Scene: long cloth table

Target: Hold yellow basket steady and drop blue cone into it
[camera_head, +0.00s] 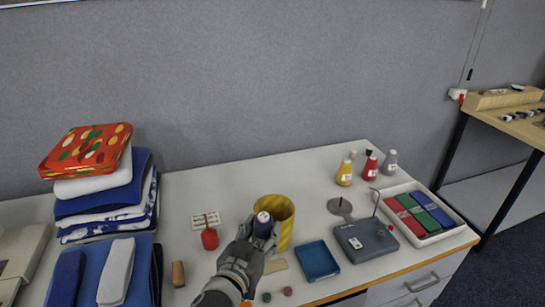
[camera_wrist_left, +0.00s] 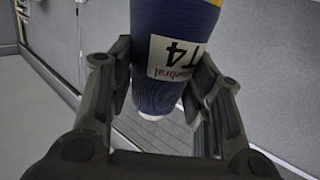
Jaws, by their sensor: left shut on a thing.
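The yellow basket (camera_head: 283,207) stands upright on the table, a round cup with an open top. My left gripper (camera_head: 262,238) is in front of it and covers part of its near left side. It is shut on the blue cone (camera_head: 263,218), whose top overlaps the basket's opening in the picture; I cannot tell how far it is above or in front of the rim. In the left wrist view the blue cone (camera_wrist_left: 172,50) is between the two fingers (camera_wrist_left: 165,85), with a white "T4" label. My right gripper is not in view.
A blue tray (camera_head: 317,261) and a grey device (camera_head: 366,240) are right of the basket. A red object (camera_head: 209,238) is left. Folded cloths (camera_head: 105,195) are stacked at far left; yellow, red and grey cones (camera_head: 369,168) stand at back right. The table behind the basket is clear.

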